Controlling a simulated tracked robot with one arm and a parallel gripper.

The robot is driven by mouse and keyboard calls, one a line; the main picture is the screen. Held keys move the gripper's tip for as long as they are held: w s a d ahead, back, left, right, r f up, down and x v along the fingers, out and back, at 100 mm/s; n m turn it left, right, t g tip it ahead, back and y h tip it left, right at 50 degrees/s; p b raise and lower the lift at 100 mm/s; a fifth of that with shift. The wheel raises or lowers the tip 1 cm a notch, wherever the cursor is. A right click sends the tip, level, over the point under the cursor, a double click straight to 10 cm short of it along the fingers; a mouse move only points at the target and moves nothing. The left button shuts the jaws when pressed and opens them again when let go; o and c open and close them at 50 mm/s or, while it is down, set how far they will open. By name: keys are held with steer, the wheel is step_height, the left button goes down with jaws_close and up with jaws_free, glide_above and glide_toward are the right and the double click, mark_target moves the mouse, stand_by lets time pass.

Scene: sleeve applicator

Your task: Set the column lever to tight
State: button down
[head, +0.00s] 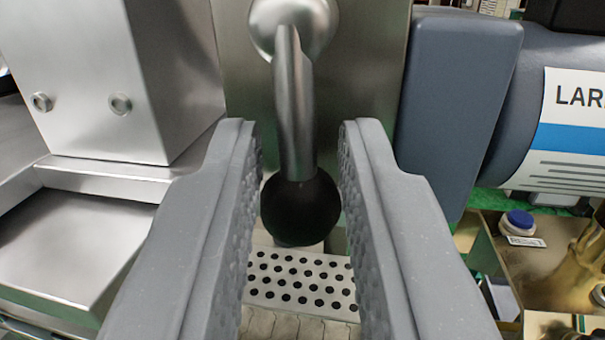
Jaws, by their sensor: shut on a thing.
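The column lever (292,95) is a metal arm hanging almost straight down from a round hub (293,22) on a steel plate. It ends in a black ball knob (300,212). My gripper (301,135) has its two grey, textured fingers on either side of the lever, with the knob held between them. The fingers are shut on the knob, its sides meeting their inner faces. No marking for tight or any other lever position shows in the head view.
A steel housing (95,75) stands close on the left, above a steel ledge (75,240). A grey-blue motor body (455,100) with a label is on the right. A perforated plate (300,283) lies below the knob. A blue button (519,219) is at lower right.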

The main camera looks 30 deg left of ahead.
steer(key=shift+a+f+m, duration=0.1)
steer(key=shift+m, duration=0.2)
steer(key=c, duration=1.3)
jaws_free()
steer(key=shift+c, duration=0.2)
steer(key=shift+s, duration=0.1)
steer(key=b+v, duration=0.6)
steer(key=v, duration=0.7)
steer(key=shift+s, duration=0.3)
